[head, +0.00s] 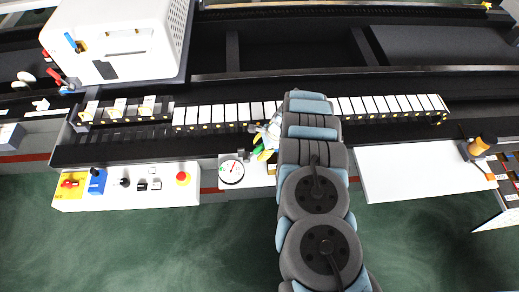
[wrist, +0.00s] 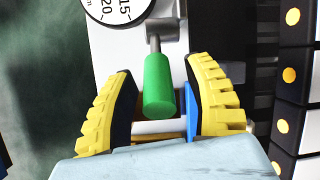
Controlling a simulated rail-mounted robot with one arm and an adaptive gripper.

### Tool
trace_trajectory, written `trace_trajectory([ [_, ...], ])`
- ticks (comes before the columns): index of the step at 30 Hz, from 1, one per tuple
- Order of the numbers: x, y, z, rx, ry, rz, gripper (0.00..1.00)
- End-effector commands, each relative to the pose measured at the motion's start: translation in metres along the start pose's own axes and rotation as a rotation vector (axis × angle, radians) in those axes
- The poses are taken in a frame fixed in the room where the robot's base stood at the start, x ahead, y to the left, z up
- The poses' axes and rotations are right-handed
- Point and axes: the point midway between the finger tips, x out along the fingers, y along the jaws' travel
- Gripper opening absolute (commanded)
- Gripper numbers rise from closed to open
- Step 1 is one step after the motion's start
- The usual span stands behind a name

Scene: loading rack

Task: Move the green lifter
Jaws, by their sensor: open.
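The green lifter (wrist: 159,84) is a green cylindrical handle on a grey metal stem. In the wrist view it lies between the two yellow ridged fingers of my gripper (wrist: 160,103), with a gap on each side. The gripper is open around it. In the head view my gripper (head: 265,140) is at the rack's front edge beside the dial gauge, and my arm hides much of it. A bit of green shows there, but I cannot tell it clearly from the gripper parts.
A round dial gauge (head: 231,171) stands just left of my gripper. A white control panel (head: 127,186) with knobs and buttons is farther left. A row of white blocks (head: 220,115) runs along the rack behind. A bare white plate (head: 415,172) lies to the right.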

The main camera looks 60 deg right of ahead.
Motion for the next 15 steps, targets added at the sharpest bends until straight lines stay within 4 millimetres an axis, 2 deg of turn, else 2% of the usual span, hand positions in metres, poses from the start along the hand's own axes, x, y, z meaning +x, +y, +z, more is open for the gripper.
trace_trajectory([
  [12, 0.0039, 0.0004, 0.0004, 0.001, -0.001, 0.0, 0.52],
  [13, 0.0038, 0.0003, 0.0004, 0.001, -0.001, 0.0, 0.49],
  [15, 0.0038, 0.0003, 0.0004, 0.001, -0.001, 0.0, 0.29],
])
